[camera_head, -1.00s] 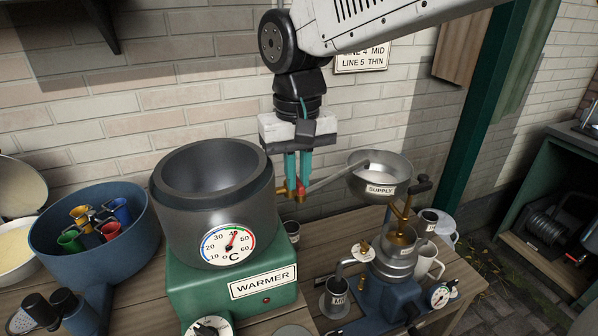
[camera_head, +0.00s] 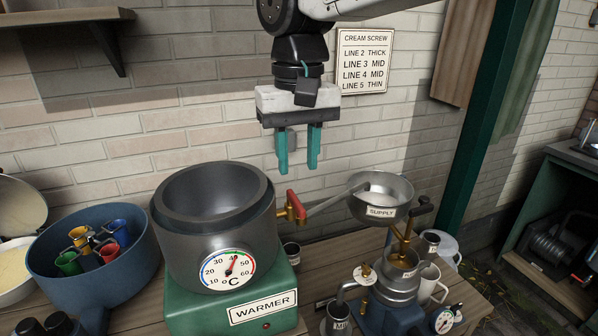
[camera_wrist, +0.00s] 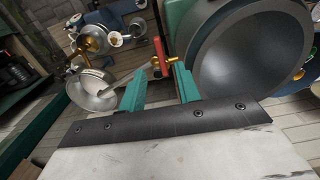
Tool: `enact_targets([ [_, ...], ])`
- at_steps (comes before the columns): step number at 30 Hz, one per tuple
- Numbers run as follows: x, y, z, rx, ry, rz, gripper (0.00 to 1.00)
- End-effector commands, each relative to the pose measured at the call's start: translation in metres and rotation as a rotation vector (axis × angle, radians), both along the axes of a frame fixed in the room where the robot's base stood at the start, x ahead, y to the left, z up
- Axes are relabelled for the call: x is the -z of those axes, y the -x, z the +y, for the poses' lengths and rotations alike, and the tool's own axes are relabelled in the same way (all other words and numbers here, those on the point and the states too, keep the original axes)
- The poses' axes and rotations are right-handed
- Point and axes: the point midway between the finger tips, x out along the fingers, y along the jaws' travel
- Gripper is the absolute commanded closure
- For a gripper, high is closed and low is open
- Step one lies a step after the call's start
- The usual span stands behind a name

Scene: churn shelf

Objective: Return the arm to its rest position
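My gripper (camera_head: 298,168) hangs fingers-down above and behind the gap between the warmer pot and the supply bowl. Its two teal fingers are apart with nothing between them. In the wrist view the open fingers (camera_wrist: 158,92) show with the red tap handle (camera_wrist: 160,56) beyond their tips. In the head view the red-handled brass tap (camera_head: 295,206) sits on the right side of the dark grey warmer pot (camera_head: 213,190), below the fingers and apart from them. The upper arm leaves the top of the head view.
The supply bowl (camera_head: 381,207) stands at right over a separator with brass parts (camera_head: 404,241). A blue tub (camera_head: 95,275) with coloured cups is at left. A wall shelf (camera_head: 70,17) and a sign (camera_head: 362,62) are behind. Bare brick surrounds the gripper.

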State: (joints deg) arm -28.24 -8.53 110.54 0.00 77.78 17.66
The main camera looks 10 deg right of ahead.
Motion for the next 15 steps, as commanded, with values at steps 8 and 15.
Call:
enact_targets([
  [8,-0.002,0.000,0.000,0.000,0.000,0.000,0.67],
  [15,0.022,0.014,-0.010,-0.083,0.011,0.021,0.67],
])
